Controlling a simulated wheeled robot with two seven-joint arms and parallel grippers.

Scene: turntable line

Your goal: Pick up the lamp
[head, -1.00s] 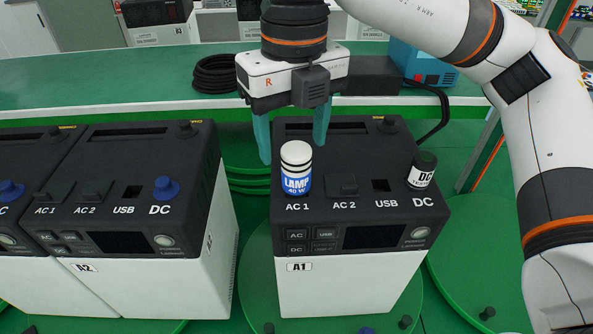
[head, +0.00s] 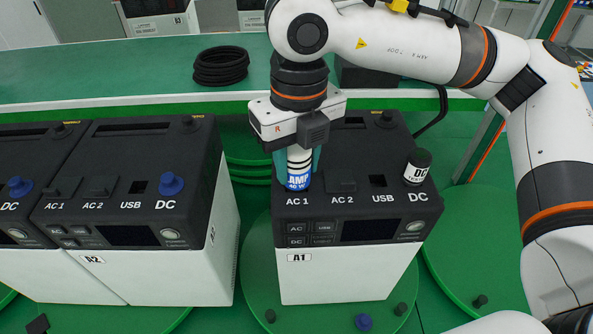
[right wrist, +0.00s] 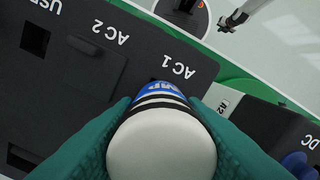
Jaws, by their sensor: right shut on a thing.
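The lamp (head: 299,181) is a white cylinder with black stripes and a blue label. It stands upright at the AC 1 position on top of the power station A1 (head: 352,275). My right gripper (head: 300,160) comes down from above, with its teal fingers shut on the lamp's upper part. In the right wrist view the lamp (right wrist: 162,145) is seen end-on between both fingers, with the AC 1 marking just beyond it. The lamp's foot is partly hidden there. My left gripper is not in view.
A DC tester (head: 417,167) stands at the DC position of A1. Station A2 (head: 175,265), with a blue DC cap (head: 170,184), is to the left. A coiled black cable (head: 221,66) lies on the green bench behind. A green turntable (head: 258,285) carries A1.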

